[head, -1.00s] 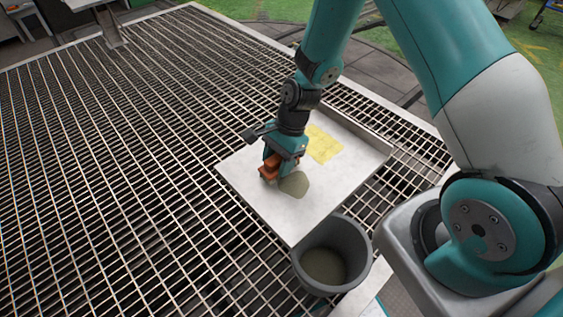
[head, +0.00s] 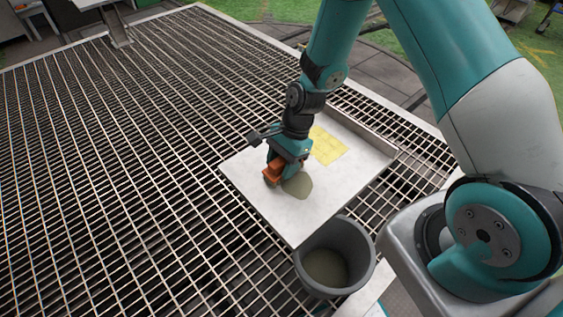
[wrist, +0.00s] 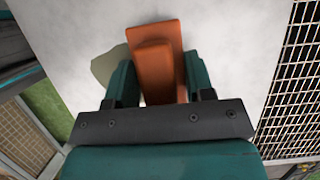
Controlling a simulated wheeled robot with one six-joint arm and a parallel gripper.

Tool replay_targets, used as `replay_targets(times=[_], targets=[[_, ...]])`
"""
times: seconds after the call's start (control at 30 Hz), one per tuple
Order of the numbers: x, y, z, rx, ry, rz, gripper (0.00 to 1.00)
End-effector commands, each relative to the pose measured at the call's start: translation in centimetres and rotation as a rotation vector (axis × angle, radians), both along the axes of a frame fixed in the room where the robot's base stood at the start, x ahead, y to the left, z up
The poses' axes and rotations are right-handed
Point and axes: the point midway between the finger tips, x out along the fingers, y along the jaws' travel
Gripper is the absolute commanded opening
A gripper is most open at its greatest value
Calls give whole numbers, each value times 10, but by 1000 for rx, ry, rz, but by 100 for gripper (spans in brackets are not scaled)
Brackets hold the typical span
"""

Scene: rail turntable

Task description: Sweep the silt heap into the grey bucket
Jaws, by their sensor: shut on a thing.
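My gripper (head: 276,165) is shut on an orange block-like tool (head: 273,174), held low over the metal tray (head: 262,205). In the wrist view the orange tool (wrist: 157,65) sits between my two teal fingers. The silt heap (head: 298,186) is a flat grey-green patch on the tray, right beside the tool. In the wrist view part of the silt (wrist: 108,65) shows left of the tool; the rest is hidden behind the tool and finger. The grey bucket (head: 360,250) stands at the tray's near corner, with grey-green material in its bottom.
A yellow marked patch (head: 328,146) lies on the tray behind the silt. The tray has a raised wall (head: 362,131) along its far right side. A wide metal grating (head: 120,160) surrounds the tray and is clear to the left.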

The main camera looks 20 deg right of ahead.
Motion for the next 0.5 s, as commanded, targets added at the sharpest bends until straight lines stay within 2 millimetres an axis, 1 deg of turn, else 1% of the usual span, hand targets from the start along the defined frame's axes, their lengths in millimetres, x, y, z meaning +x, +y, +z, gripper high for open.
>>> replay_targets(times=[0.33, 0.5], targets=[[-1, 0, -3, 0, 0, 0, 30], [-13, -5, -1, 0, 2, -2, 30]])
